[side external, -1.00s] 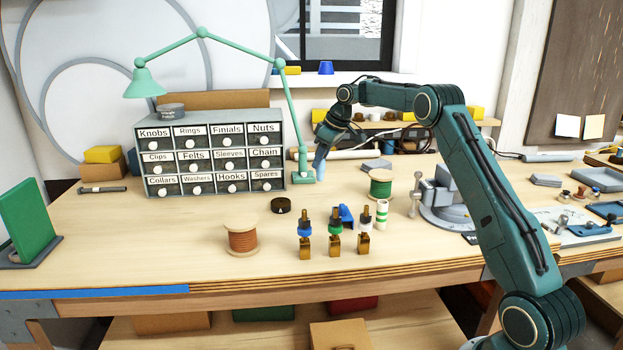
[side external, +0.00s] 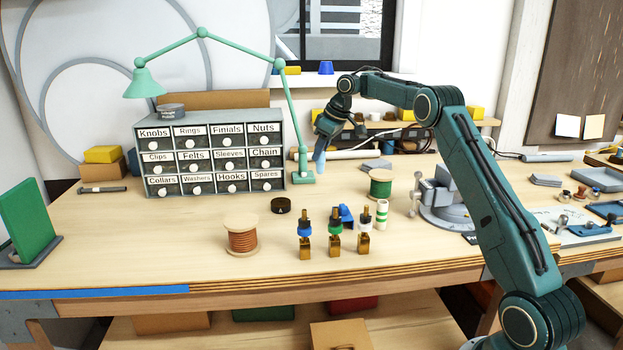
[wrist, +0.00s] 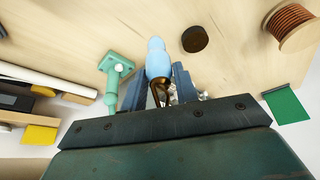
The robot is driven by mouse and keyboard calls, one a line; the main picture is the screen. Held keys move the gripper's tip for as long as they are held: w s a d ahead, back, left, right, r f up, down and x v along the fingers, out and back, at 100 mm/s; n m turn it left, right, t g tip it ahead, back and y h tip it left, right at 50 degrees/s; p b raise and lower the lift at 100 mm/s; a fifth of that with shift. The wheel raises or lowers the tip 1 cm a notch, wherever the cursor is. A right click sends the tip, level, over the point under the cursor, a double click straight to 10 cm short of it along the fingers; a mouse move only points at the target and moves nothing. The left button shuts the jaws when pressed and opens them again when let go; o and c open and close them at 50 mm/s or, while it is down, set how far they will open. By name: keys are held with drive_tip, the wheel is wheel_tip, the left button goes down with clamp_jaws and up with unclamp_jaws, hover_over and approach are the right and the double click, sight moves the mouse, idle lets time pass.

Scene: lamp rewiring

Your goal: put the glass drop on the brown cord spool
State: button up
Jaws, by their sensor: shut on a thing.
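My gripper (side external: 322,148) is shut on the light-blue glass drop (side external: 319,164), which hangs below the fingers in front of the lamp base. In the wrist view, my jaws (wrist: 159,92) hold the drop (wrist: 157,60) by its brown upper end, with the blue part pointing away. The brown cord spool (side external: 241,238) stands upright on the bench, well apart from the drop, nearer the front edge and to the left. In the wrist view the spool (wrist: 297,25) is partly cut off at the upper right.
A black round tin (side external: 281,205) lies between the drop and the brown spool. The green lamp base (side external: 303,176) and drawer cabinet (side external: 212,152) stand close behind. A green cord spool (side external: 381,184) and several brass-bottomed fittings (side external: 335,240) stand to the right.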

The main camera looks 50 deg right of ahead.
drive_tip(key=w+a+r+n, duration=0.1)
drive_tip(key=a+r, duration=0.1)
drive_tip(key=a, duration=0.6)
drive_tip(key=w+a+r, duration=0.2)
drive_tip(key=a, duration=0.6)
wheel_tip(320, 180, up, 2)
hover_over(242, 220)
drive_tip(key=shift+r+n+y, duration=0.15)
drive_tip(key=shift+n+y, duration=0.15)
drive_tip(key=shift+y, duration=0.1)
drive_tip(key=shift+f, duration=4)
drive_tip(key=shift+f, duration=0.15)
drive_tip(key=o, duration=1)
drive_tip(key=shift+c, duration=0.2)
drive_tip(key=v, duration=1.2)
